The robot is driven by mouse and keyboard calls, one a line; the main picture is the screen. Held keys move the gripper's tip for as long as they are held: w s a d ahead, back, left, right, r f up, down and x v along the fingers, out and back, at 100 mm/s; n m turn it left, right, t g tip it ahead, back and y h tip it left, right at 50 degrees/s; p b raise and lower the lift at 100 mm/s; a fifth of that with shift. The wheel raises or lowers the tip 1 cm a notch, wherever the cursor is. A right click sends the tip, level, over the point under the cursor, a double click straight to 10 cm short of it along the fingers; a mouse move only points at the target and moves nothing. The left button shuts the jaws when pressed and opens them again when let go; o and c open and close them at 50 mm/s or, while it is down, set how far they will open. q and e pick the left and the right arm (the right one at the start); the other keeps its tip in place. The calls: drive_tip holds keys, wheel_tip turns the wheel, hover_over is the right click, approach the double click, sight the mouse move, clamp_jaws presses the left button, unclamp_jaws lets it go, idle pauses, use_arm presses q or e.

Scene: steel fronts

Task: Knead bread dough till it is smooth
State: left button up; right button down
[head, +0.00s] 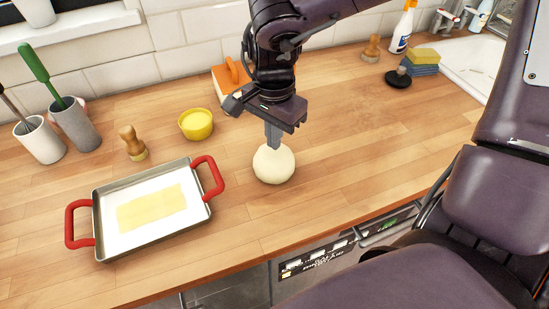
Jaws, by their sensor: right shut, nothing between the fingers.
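A pale, round ball of dough (274,168) sits directly on the wooden worktop, near the middle of the head view. My right gripper (273,143) points down from above, with its shut fingers at the top of the dough. The fingertips appear to touch or press into the dough; I cannot tell how deep. Nothing is held between them. The dough looks rounded and fairly smooth, with its top partly hidden by the fingers. My left gripper is out of view.
A metal tray (103,216) with red handles and a pale yellow sheet stands left of the dough. A yellow bowl (196,126), wooden brush (132,146) and utensil cups (76,130) stand behind. Sponges (420,60) and a sink are at back right. Worktop right of the dough is clear.

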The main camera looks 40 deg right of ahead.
drive_tip(key=shift+f, duration=0.2)
drive_tip(key=shift+f+b, duration=0.85)
drive_tip(key=shift+f, duration=0.05)
drive_tip(key=shift+r, duration=0.1)
drive_tip(key=shift+r+p, duration=0.95)
drive_tip(key=shift+r, duration=0.15)
drive_tip(key=shift+f, duration=0.3)
drive_tip(key=shift+f+b, duration=0.85)
drive_tip(key=shift+b, duration=0.15)
drive_tip(key=shift+r+p, duration=0.85)
drive_tip(key=shift+r, duration=0.25)
